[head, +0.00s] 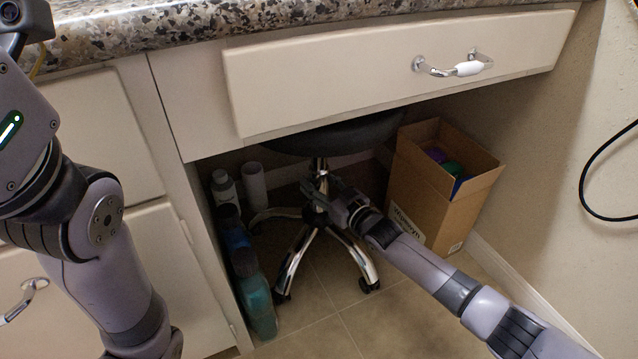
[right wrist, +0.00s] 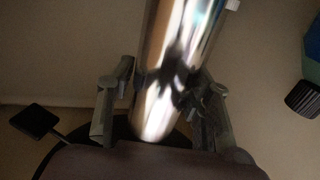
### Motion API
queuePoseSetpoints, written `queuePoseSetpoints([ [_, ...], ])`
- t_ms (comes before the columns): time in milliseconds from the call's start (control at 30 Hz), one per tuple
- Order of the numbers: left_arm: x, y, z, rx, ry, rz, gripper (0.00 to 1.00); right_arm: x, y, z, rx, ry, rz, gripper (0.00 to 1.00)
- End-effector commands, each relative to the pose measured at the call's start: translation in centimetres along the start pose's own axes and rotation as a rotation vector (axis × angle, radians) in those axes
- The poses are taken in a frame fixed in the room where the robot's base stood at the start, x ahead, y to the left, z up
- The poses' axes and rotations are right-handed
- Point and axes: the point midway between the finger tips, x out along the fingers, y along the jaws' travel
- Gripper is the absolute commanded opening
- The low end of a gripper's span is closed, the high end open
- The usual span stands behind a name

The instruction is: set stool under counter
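The stool has a dark round seat (head: 335,136), a chrome column (head: 319,168) and a chrome legged base (head: 295,262) on casters. It stands upright in the open space under the counter, its seat partly hidden by the drawer front. My right gripper (head: 325,198) reaches in from the lower right at the column, below the seat. In the right wrist view the chrome column (right wrist: 172,75) passes between my right gripper's two fingers (right wrist: 165,90), which close on it from both sides. My left arm shows at the left; its gripper is out of view.
The granite counter (head: 200,22) and a drawer (head: 400,75) with a handle are above the space. Bottles (head: 252,290) line its left side. An open cardboard box (head: 430,190) stands at its right, near my right arm. Tile floor (head: 335,320) is clear in front.

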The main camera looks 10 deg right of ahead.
Motion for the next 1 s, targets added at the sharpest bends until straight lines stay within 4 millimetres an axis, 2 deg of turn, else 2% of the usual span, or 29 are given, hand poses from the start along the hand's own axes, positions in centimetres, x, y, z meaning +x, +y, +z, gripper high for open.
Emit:
queuePoseSetpoints([
  [200, 0.1, 0.0, -0.1, -0.002, 0.004, -0.003, 0.62, 0.0, -0.1, -0.1, 0.001, 0.002, -0.001, 0.62],
  [567, 0.0, -0.1, 0.0, -0.003, 0.001, -0.010, 0.62, -0.4, -0.1, 0.0, 0.003, 0.003, -0.002, 0.62],
  [733, 0.1, -0.1, 0.0, -0.003, 0.001, -0.008, 0.62, -2.7, -0.1, 0.0, 0.003, 0.001, -0.002, 0.62],
  [1000, 0.1, -0.1, -0.1, -0.002, 0.002, -0.006, 0.62, -8.6, -0.1, 0.1, 0.002, -0.001, -0.001, 0.62],
])
